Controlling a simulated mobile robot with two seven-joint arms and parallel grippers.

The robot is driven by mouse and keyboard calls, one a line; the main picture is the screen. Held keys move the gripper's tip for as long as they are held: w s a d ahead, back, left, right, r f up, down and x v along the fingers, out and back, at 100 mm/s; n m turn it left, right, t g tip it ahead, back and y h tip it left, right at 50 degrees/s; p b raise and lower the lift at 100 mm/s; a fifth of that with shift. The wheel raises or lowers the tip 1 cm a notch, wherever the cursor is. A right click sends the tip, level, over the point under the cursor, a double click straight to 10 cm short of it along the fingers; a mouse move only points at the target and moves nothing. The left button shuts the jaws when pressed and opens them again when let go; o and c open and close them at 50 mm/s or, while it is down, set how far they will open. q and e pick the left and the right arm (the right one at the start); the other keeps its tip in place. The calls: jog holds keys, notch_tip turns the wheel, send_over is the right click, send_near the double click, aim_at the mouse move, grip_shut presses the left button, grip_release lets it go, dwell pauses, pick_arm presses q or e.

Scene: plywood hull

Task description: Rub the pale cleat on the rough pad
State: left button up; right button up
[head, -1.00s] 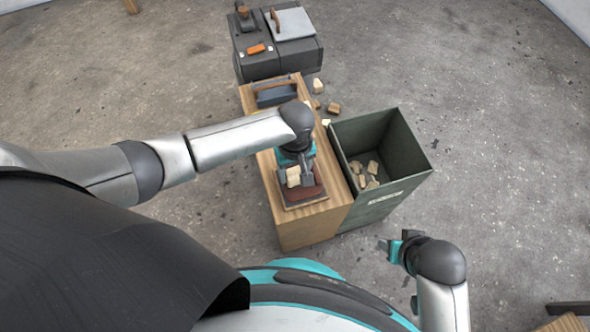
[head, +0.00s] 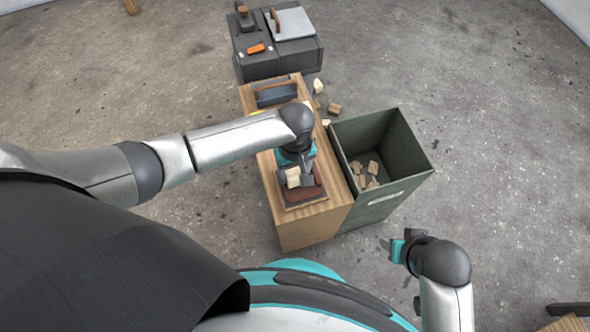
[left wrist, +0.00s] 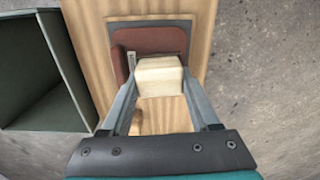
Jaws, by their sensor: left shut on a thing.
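My left gripper (head: 300,178) is shut on the pale cleat (head: 293,178), over the wooden bench top. The cleat also shows between the fingers in the left wrist view (left wrist: 160,76). The rough pad (head: 307,192) is reddish brown on a dark grey base, and it also shows in the left wrist view (left wrist: 158,40). The cleat is over the pad's edge; I cannot tell whether they touch. My right gripper (head: 397,248) is at the lower right, away from the bench; its fingers are too unclear to read.
A green bin (head: 405,165) with several wooden pieces stands against the bench's right side. A blue-grey tray (head: 276,95) sits at the bench's far end. A dark cabinet (head: 262,62) stands beyond. Loose blocks (head: 334,109) lie on the floor near the bin.

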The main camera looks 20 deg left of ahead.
pick_arm(q)
jog(key=shift+f, duration=0.35)
dwell(0.3)
